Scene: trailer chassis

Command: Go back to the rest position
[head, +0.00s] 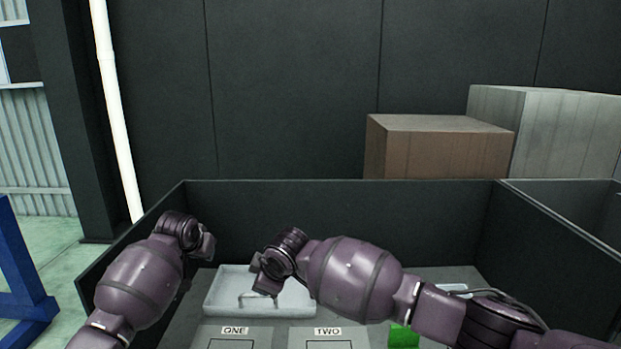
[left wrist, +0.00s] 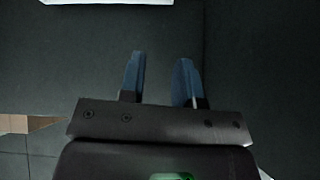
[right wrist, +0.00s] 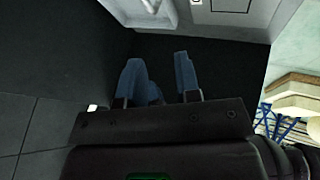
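My left arm comes in from the left and ends over the left part of the dark bin; its fingers hardly show in the head view. In the left wrist view my left gripper (left wrist: 159,78) has two blue fingers apart with nothing between them. My right arm reaches across from the right, its wrist near the pale tray (head: 217,297). In the right wrist view my right gripper (right wrist: 158,78) has its blue fingers apart and empty. A thin grey bent part (head: 262,298) lies in the tray; its shape is partly unclear.
Dark bin walls (head: 340,205) surround the work area. Panels labelled ONE (head: 235,330) and TWO (head: 327,331) lie in front of the tray. A green piece (head: 403,336) sits to their right, below my right arm. Brown (head: 438,150) and grey (head: 565,125) boxes stand behind the bin.

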